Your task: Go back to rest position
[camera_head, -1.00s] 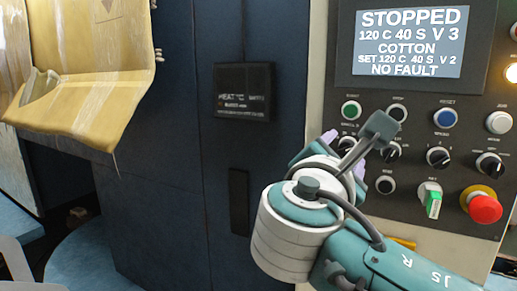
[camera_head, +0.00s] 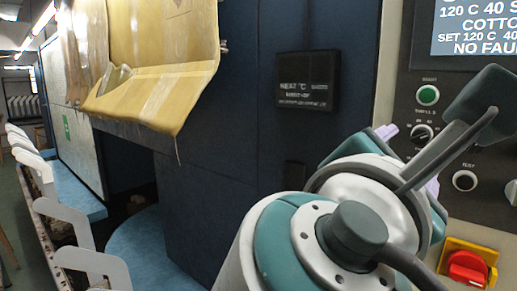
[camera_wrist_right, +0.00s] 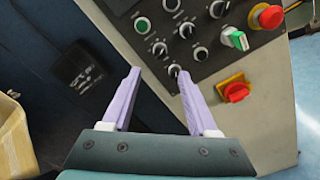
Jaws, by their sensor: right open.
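My right gripper (camera_wrist_right: 152,98) is open and empty in the right wrist view. Its two lilac fingers stand apart in front of the machine's control panel (camera_wrist_right: 200,65), and I see no contact with the panel. In the head view my right wrist covers the lower right, and only bits of the lilac fingers (camera_head: 387,132) show behind it. The panel (camera_head: 440,185) is partly hidden by that wrist. Its screen (camera_head: 475,28) is cut off by the picture's edge and reads 120 C 40 S. My left gripper is in neither view.
A red rotary switch on a yellow plate (camera_head: 468,268) sits low on the right. The wrist view also shows a red stop button (camera_wrist_right: 268,16) and a green switch (camera_wrist_right: 236,39). A tan curtain (camera_head: 165,70) hangs at left. White boards (camera_head: 75,220) line the left side.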

